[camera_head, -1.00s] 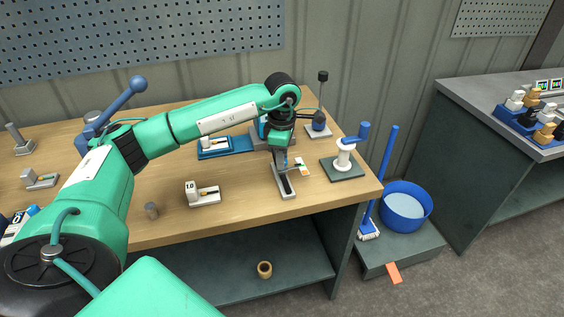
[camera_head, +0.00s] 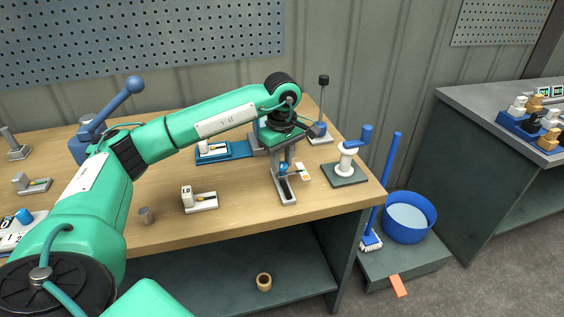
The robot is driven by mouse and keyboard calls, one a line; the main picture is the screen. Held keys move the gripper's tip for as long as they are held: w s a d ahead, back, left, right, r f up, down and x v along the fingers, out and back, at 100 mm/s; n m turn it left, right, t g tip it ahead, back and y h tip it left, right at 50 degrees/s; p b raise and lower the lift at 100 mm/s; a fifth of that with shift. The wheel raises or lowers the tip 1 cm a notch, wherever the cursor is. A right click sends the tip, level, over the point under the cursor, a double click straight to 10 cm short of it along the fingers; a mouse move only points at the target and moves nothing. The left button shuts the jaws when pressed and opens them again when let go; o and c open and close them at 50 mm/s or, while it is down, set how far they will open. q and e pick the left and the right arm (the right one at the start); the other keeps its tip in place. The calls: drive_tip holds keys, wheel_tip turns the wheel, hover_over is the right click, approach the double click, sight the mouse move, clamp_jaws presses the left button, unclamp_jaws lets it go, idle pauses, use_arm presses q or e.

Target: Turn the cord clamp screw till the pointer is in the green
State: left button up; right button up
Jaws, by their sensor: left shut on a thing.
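The cord clamp is a small grey stand (camera_head: 287,196) with a dark slot, near the right front of the wooden bench. A blue screw head (camera_head: 283,169) shows at its back end. My left gripper (camera_head: 283,166) points down over the clamp and is shut on the screw, its fingers on either side of it. A small pale card with coloured patches (camera_head: 304,171) stands just right of the screw, with a thin pointer reaching toward it. The pointer's exact place on the colours is too small to tell. My right gripper is out of view.
A white post with a blue crank (camera_head: 348,160) stands right of the clamp. A dark post (camera_head: 322,103) rises behind. A blue bucket (camera_head: 410,217) and broom are beyond the bench's right edge.

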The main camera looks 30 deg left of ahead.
sight(282, 164)
use_arm(q)
drive_tip(key=shift+r, duration=0.1)
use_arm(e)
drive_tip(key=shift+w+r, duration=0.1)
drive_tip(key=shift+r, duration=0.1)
use_arm(q)
drive_tip(key=o, duration=1)
drive_tip(key=shift+c, duration=0.2)
wheel_tip(282, 164, up, 14)
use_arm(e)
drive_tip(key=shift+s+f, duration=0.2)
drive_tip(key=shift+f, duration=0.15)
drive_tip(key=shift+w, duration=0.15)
use_arm(q)
drive_tip(key=shift+f, duration=0.25)
